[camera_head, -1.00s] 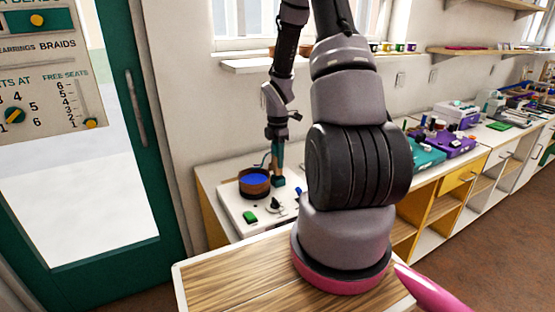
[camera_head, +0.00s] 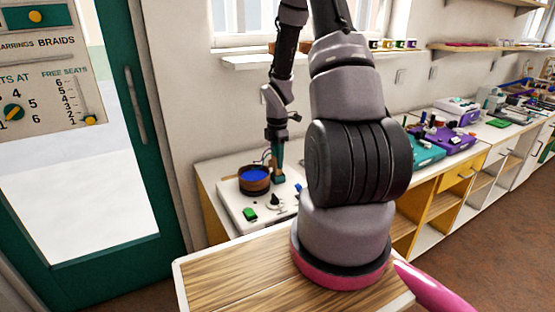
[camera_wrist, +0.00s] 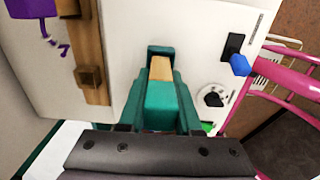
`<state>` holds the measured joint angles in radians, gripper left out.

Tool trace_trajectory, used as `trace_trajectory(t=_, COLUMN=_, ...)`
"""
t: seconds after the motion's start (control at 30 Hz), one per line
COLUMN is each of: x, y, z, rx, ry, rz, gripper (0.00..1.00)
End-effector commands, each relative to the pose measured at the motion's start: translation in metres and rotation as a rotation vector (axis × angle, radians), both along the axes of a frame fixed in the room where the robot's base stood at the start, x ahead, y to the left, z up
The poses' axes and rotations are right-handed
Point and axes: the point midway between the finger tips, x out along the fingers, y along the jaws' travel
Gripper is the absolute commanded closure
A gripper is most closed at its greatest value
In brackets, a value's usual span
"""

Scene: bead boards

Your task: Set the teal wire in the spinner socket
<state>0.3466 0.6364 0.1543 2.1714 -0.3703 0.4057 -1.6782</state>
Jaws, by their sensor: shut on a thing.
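My gripper (camera_wrist: 160,105) is shut on a teal block-like piece (camera_wrist: 160,112) with a tan end, seen between its teal fingers in the wrist view. In the head view my gripper (camera_head: 278,157) points down over the white bead board (camera_head: 228,208), just right of the spinner, a brown round bowl (camera_head: 255,187) with blue contents. A thin curved line (camera_head: 265,155) shows between gripper and bowl; it may be the wire, but its colour and tip are too small to tell. I cannot make out the socket.
The board carries a green button (camera_head: 250,215), a dark knob (camera_head: 274,202) and a blue switch (camera_wrist: 239,65). A wooden strip with a small block (camera_wrist: 90,76) lies left in the wrist view. Teal and purple boxes (camera_head: 448,143) stand farther right on the counter.

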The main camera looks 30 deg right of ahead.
Motion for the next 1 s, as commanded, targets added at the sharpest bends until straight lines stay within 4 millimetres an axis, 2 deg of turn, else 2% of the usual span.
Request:
trace_trajectory(t=0.7, x=0.0, y=0.0, z=-0.02, rx=0.0, ry=0.001, rz=0.0, gripper=1.0)
trace_trajectory(t=0.97, x=0.0, y=0.0, z=-0.021, rx=0.0, ry=0.0, rz=-0.001, gripper=1.0)
trace_trajectory(t=1.0, x=0.0, y=0.0, z=-0.021, rx=0.0, ry=0.0, rz=-0.001, gripper=0.64)
